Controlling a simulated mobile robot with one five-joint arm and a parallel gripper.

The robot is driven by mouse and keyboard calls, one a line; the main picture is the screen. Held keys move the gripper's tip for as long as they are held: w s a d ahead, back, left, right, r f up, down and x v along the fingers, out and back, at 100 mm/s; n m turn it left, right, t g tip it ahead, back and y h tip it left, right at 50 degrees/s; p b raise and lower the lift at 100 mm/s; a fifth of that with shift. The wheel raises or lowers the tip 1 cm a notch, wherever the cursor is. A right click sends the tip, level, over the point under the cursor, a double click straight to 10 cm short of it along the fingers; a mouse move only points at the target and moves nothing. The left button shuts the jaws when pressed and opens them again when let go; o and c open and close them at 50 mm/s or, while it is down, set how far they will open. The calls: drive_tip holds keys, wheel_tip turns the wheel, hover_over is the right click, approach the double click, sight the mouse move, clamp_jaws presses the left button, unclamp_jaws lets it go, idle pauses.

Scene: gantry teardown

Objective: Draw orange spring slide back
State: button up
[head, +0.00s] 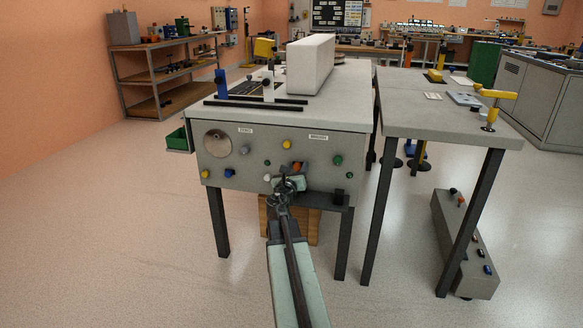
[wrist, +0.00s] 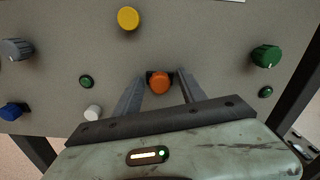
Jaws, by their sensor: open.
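The orange spring slide shows as a round orange knob (wrist: 160,83) on a dark mount on the grey front panel (wrist: 205,50) in the wrist view. In the head view the orange knob (head: 297,166) is partly hidden behind my gripper (head: 293,175). My gripper also shows in the wrist view (wrist: 159,82), with its two dark fingers open, one on each side of the knob. I cannot tell whether the fingers touch it.
Around the knob on the panel are a yellow knob (wrist: 128,18), a green knob (wrist: 266,56), a white knob (wrist: 93,112) and a grey knob (wrist: 16,49). A dark ledge (head: 325,202) juts out below. A second table (head: 440,125) stands at the right.

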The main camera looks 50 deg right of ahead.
drive_tip(key=shift+s+d, duration=0.1)
drive_tip(key=shift+s, duration=0.05)
drive_tip(key=c, duration=1)
drive_tip(key=shift+w+a, duration=0.2)
clamp_jaws()
drive_tip(key=shift+w+a, duration=0.1)
drive_tip(key=shift+a, duration=0.1)
